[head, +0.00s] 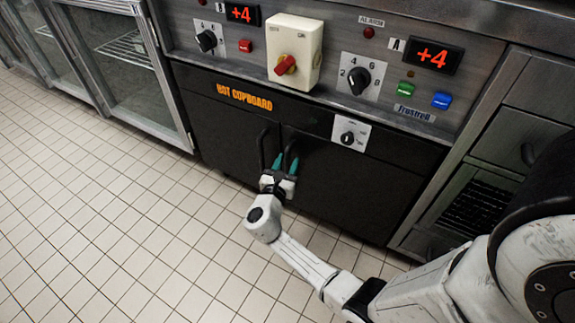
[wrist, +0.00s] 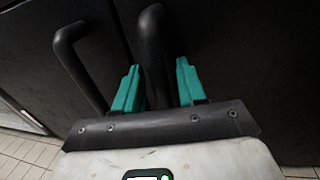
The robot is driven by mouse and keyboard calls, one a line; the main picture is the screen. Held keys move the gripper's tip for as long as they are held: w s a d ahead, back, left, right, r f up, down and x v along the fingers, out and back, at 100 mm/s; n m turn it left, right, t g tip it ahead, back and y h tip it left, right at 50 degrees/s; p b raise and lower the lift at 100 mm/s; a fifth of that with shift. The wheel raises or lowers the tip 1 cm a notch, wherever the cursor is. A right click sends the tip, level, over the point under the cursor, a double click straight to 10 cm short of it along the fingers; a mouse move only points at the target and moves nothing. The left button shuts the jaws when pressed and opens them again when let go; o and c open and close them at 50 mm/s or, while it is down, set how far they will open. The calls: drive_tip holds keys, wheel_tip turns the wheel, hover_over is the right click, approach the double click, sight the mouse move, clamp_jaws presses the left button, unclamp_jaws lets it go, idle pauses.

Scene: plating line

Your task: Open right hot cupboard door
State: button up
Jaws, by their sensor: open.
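The hot cupboard is black, with an orange label, and its right door (head: 345,195) looks shut. The right door's black bar handle (wrist: 151,45) shows in the wrist view between my two teal fingers. My gripper (head: 286,163) is open at this handle; it also shows in the wrist view (wrist: 157,80). The handle looks nearer the left finger, and I cannot tell whether they touch. In the head view the fingers partly hide the handle. The left door (head: 215,125) also looks shut, and its handle (wrist: 75,60) stands to the left of my fingers.
A control panel (head: 405,105) with knobs, buttons and red displays runs above the doors. Glass-fronted cabinets (head: 125,65) stand at the left. The tiled floor (head: 110,230) in front is clear.

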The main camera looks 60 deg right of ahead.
drive_tip(key=shift+d, duration=0.1)
drive_tip(key=shift+c, duration=0.4)
clamp_jaws()
